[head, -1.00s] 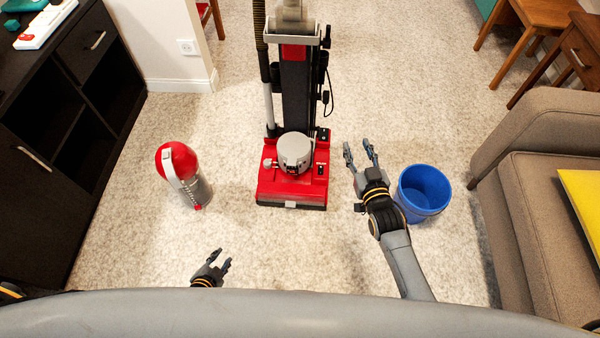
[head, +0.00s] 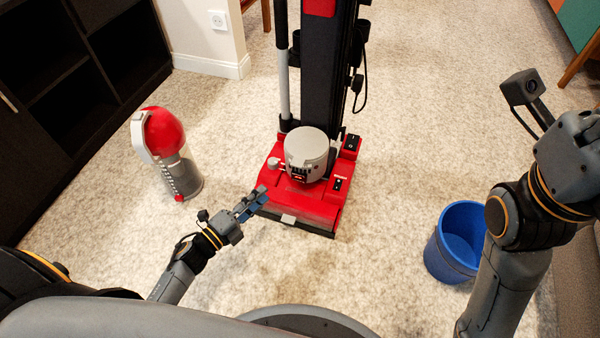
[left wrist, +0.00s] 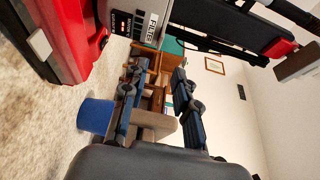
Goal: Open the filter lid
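The grey round filter lid (head: 306,143) sits on top of the red base (head: 300,205) of an upright vacuum cleaner and looks shut. In the left wrist view, the grey filter housing (left wrist: 146,30) with its "FILTER" label shows at the top, beside the red base (left wrist: 88,35). My left gripper (head: 254,203) is just in front of the base's left front edge, below the lid and apart from it. Its two fingers (left wrist: 158,80) are spread with nothing between them. My right arm is at the right, but its fingers are outside the head view.
A red and clear canister (head: 170,150) with a grey handle stands on the carpet at the left. A blue bucket (head: 455,243) stands at the right. A dark shelf unit (head: 80,90) is at the far left. Carpet between the canister and the vacuum is clear.

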